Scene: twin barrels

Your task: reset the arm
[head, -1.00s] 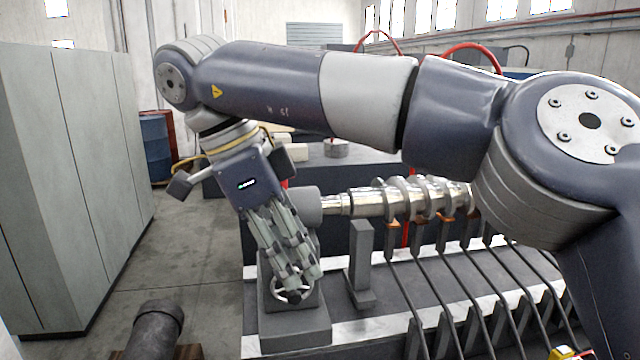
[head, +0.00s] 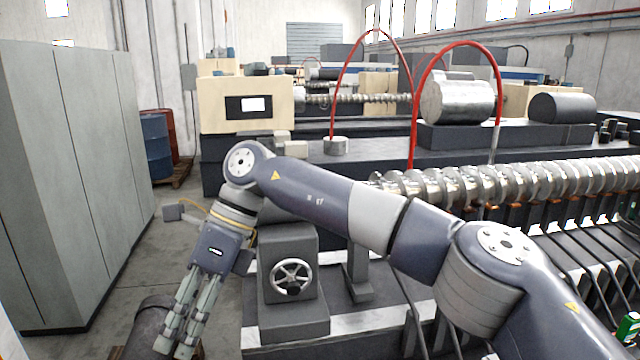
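My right arm reaches in from the lower right, bends at its elbow and points down at the left. My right gripper (head: 178,345) hangs in front of the dark cylinder on the floor, left of the handwheel block. Its fingers look close together, but whether they are fully shut is unclear. I see nothing held in it. My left gripper is out of view.
A handwheel (head: 291,277) sits on a grey block at the machine's near end. A long metal screw (head: 520,182) runs right, behind my arm. A dark cylinder (head: 140,325) lies low at left. Grey cabinets (head: 70,180) stand left; blue barrel (head: 156,147) behind. Red hoses (head: 413,110) arch up.

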